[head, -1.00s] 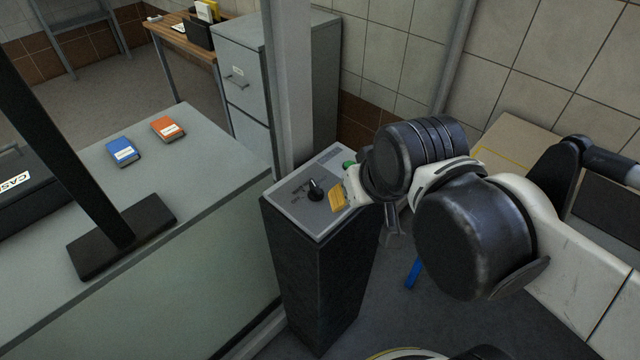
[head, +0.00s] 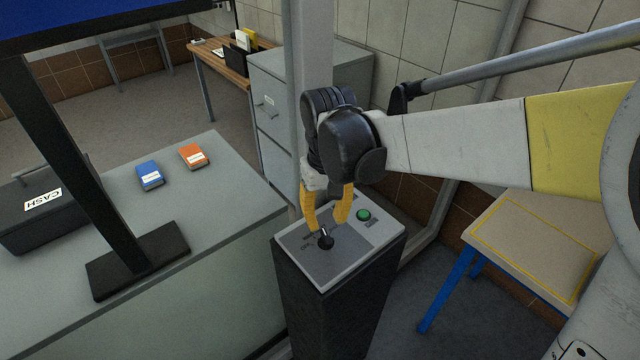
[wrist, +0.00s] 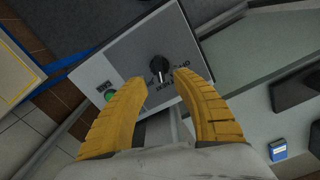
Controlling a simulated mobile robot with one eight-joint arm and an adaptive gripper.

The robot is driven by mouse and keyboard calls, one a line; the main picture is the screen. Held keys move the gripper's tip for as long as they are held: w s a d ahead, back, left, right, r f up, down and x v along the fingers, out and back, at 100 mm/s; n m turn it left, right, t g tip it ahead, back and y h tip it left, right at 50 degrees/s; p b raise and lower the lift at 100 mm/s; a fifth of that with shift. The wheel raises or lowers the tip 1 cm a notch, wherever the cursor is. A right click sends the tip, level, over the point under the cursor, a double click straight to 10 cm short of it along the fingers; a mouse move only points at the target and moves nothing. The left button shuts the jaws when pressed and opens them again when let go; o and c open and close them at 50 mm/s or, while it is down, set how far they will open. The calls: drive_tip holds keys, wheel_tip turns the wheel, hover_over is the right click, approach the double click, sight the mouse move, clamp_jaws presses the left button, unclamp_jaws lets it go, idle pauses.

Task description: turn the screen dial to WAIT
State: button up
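The screen dial is a small black knob (head: 325,239) on the grey top plate of a dark pedestal (head: 340,300). It also shows in the wrist view (wrist: 159,68), just beyond my fingertips, with printed labels beside it that are too small to read surely. My gripper (head: 328,226) has two yellow fingers pointing down over the plate. In the wrist view my gripper (wrist: 160,80) has its fingers apart, with the knob showing in the gap ahead of the tips and nothing held. I cannot tell whether a fingertip touches the knob.
A green button (head: 363,215) sits on the same plate, right of the knob. A counter (head: 230,215) stands to the left with a cash box (head: 45,215), a blue box (head: 149,175), an orange box (head: 194,156) and a screen stand (head: 137,263). A blue-legged table (head: 530,245) is at right.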

sight(326, 236)
wheel_tip(326, 236, down, 6)
drive_tip(key=shift+f+b, duration=0.1)
drive_tip(key=shift+b, duration=0.7)
clamp_jaws()
